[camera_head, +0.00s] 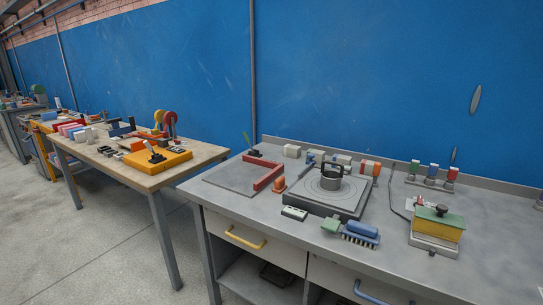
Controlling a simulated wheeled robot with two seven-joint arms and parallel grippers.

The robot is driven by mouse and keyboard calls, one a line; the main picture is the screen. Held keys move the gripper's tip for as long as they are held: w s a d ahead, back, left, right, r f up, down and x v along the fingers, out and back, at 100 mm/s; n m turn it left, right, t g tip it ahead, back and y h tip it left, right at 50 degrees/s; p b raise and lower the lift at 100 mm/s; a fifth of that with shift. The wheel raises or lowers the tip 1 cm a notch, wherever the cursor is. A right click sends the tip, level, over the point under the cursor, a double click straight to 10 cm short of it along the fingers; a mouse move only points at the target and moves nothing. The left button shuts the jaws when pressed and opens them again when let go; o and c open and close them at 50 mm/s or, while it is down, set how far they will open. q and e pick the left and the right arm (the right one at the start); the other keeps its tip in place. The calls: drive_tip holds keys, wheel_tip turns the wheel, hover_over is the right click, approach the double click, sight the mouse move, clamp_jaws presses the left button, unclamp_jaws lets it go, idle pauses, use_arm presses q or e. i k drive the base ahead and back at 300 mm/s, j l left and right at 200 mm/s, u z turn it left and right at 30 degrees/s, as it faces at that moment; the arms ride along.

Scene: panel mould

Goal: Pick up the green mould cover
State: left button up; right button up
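The green mould cover (452,220) is a flat green lid with a dark knob (442,210) on top. It sits on a yellow block-like mould body (436,234), which stands on a grey base (432,249) at the right of the grey workbench. The cover looks level and nothing is on it besides the knob. Neither of my grippers shows in the head view.
Left of the mould stand a blue brush (360,231), a small green block (331,225) and a dark square plate (310,200) with a round pot (331,175). Several coloured bottles (432,172) stand behind. A wooden table (135,176) is further left. Bare bench lies right of the mould.

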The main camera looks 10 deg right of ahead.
sight(440, 216)
drive_tip(key=z, duration=1.5)
drive_tip(key=i+l+u, duration=0.1)
drive_tip(key=l, duration=0.25)
drive_tip(key=i+l+u, duration=0.1)
drive_tip(key=i+l, duration=0.4)
drive_tip(key=l, duration=0.2)
drive_tip(key=i+l+u, duration=0.15)
drive_tip(key=l, duration=0.2)
drive_tip(key=i+l+u, duration=0.1)
drive_tip(key=l, duration=0.3)
drive_tip(key=i, duration=0.1)
